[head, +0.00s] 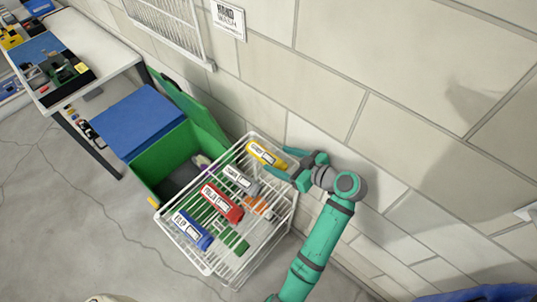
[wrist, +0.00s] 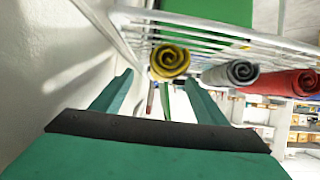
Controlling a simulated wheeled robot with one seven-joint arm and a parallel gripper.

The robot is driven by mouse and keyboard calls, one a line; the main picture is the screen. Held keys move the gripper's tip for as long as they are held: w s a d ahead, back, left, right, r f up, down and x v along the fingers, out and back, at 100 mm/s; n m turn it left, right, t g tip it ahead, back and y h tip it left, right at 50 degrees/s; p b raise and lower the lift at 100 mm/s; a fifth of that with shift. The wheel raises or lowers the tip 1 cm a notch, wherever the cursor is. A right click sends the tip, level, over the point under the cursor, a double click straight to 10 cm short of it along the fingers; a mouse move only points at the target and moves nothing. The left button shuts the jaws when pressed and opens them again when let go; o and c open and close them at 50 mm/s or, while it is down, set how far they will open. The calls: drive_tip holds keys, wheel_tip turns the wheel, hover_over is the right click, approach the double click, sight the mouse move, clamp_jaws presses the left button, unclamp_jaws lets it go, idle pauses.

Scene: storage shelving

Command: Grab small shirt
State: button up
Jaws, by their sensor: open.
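Rolled shirts with white labels lie side by side on a white wire rack: a yellow one (head: 266,154), a grey one (head: 240,180), a red one (head: 222,203) and a blue one (head: 193,230). The label print is too small for me to tell which is the small shirt. My gripper (head: 280,162) is open at the wall-side end of the yellow roll. In the wrist view the yellow roll's end (wrist: 169,61) faces me, ahead of and between the open fingers (wrist: 160,88). The grey (wrist: 242,72) and red (wrist: 285,83) rolls show to its right.
The white wire rack (head: 212,269) has orange and green items beneath its top. The block wall (head: 330,80) is close to my arm. A white table (head: 96,50) stands at upper left.

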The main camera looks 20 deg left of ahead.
sight(267, 156)
drive_tip(key=shift+x, duration=0.95)
drive_tip(key=shift+s+x, duration=0.1)
drive_tip(key=shift+x, duration=1.1)
drive_tip(key=shift+s+x, duration=0.15)
drive_tip(key=shift+x, duration=1.05)
drive_tip(key=shift+f, duration=0.15)
